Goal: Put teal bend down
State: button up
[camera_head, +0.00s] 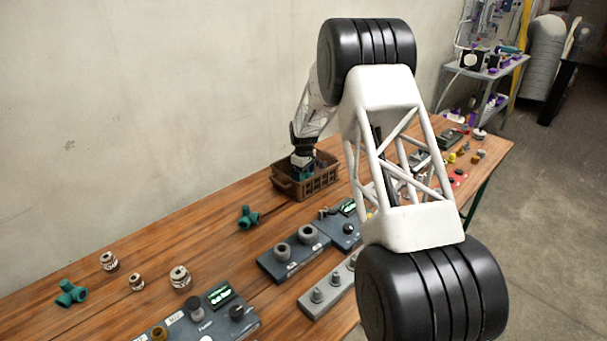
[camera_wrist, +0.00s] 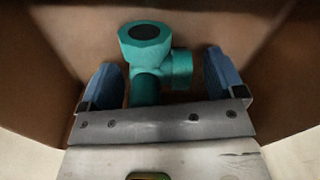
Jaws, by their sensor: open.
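The teal bend (camera_wrist: 145,42) shows in the wrist view between the two blue fingers of my gripper (camera_wrist: 166,85), inside the brown crate (camera_wrist: 50,65). The fingers are open, with a gap visible on both sides of the bend. The bend's dark round opening faces the wrist camera. In the head view my gripper (camera_head: 304,172) reaches down into the brown crate (camera_head: 312,187) on the table near the wall. The bend is mostly hidden there by the gripper and the crate wall.
Another teal fitting (camera_head: 249,217) lies on the wooden table left of the crate, and one (camera_head: 71,293) lies at far left. Grey fixtures (camera_head: 293,252) stand in front of the crate. The crate walls rise close around my gripper.

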aim_at(304, 173)
notch_tip(304, 173, up, 12)
jog(key=shift+r, duration=0.1)
dwell(0.6)
dwell(0.6)
jog(key=shift+r, duration=0.1)
jog(key=s+d+r+m, duration=0.2)
jog(key=s+d+r, duration=0.4)
jog(key=s, duration=0.4)
jog(key=s+d+r+m+t, duration=0.15)
jog(key=s+d+r, duration=0.25)
jog(key=s+r, duration=0.6)
jog(key=s+d+r+m, duration=0.2)
jog(key=s+d+r, duration=0.3)
jog(key=s, duration=0.6)
jog(key=s+d+f+m, duration=0.1)
jog(key=s+d+m, duration=0.2)
jog(key=s, duration=1.5)
jog(key=s+d+m+t, duration=0.1)
jog(key=s+d+m, duration=0.2)
jog(key=s, duration=1.5)
jog(key=shift+d+f, duration=0.35)
